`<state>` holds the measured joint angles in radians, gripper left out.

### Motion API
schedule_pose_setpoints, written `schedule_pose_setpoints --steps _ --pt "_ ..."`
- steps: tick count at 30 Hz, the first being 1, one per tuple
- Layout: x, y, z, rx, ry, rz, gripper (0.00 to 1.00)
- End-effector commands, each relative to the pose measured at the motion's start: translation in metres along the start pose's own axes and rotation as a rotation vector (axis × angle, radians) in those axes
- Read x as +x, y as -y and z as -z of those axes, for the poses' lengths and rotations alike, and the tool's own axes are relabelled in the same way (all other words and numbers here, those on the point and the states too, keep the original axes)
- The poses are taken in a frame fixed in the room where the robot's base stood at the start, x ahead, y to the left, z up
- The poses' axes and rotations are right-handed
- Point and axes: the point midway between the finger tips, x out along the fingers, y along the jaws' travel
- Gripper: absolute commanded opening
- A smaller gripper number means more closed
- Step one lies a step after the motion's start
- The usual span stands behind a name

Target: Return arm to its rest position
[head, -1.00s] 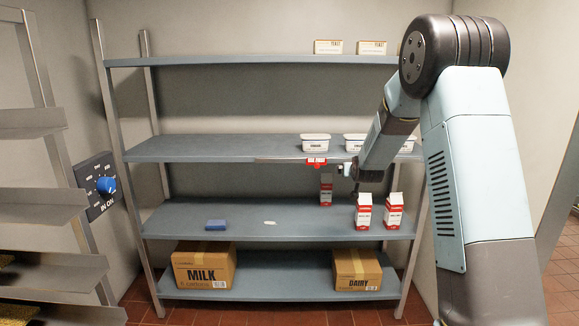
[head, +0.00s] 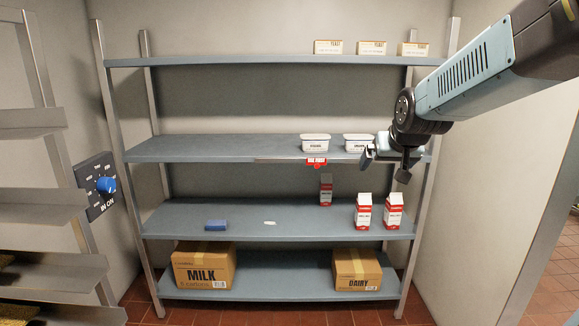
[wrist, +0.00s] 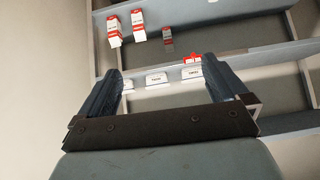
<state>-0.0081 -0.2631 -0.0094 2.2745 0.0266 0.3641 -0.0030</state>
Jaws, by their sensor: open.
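My gripper (head: 386,165) is at the right of the head view, in front of the right end of the middle shelf (head: 200,147). It is open and empty, with nothing between its fingers. The gripper looks apart from the tubs and cartons. Part of the right end of the middle shelf is hidden behind it.
White tubs (head: 315,143) stand on the middle shelf above a red tag (head: 316,162). Red-and-white cartons (head: 363,212) and a blue block (head: 216,225) are below. Boxes marked MILK (head: 204,267) and DAIRY (head: 357,270) sit lowest. A blue-knobbed dial (head: 105,185) is on the left wall.

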Motion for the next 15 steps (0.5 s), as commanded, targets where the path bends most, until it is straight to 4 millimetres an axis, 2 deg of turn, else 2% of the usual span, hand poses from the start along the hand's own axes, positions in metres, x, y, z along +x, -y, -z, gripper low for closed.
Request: schedule_pose_setpoints --steps 1,3,15 --pt "-0.016 0.0 -0.012 -0.001 0.015 0.0 1.0" --pt "-0.035 -0.001 -0.028 -0.003 0.042 0.0 1.0" --pt "-0.124 -0.003 -0.136 -0.018 0.201 -0.008 1.0"
